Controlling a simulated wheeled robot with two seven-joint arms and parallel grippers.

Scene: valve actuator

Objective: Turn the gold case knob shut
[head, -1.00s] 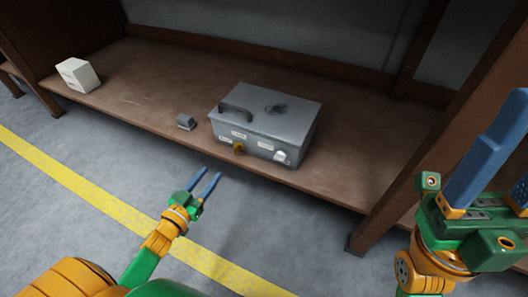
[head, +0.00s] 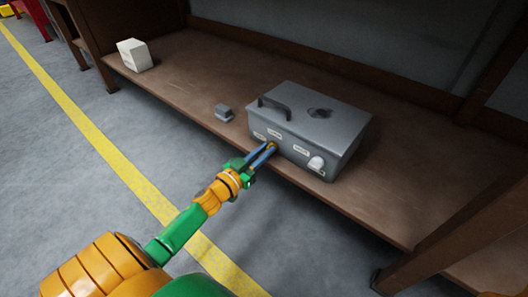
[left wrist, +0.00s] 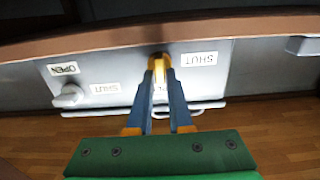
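The grey case (head: 330,110) sits on the brown shelf with its labelled front facing me. The gold knob (head: 273,146) is on the left part of that front. My left gripper (head: 271,149) reaches it from the front, its two blue fingers close together. In the left wrist view the fingertips (left wrist: 161,64) lie on either side of the gold knob (left wrist: 159,60) and appear to touch it. A label reading SHUT (left wrist: 199,59) is beside the knob; another label is partly hidden by the fingers. My right gripper is out of view.
A white knob (head: 316,163) is on the right of the case front, with OPEN and SHUT labels around it in the wrist view. A small grey block (head: 224,112) lies left of the case. A white box (head: 134,55) stands at the shelf's far left.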

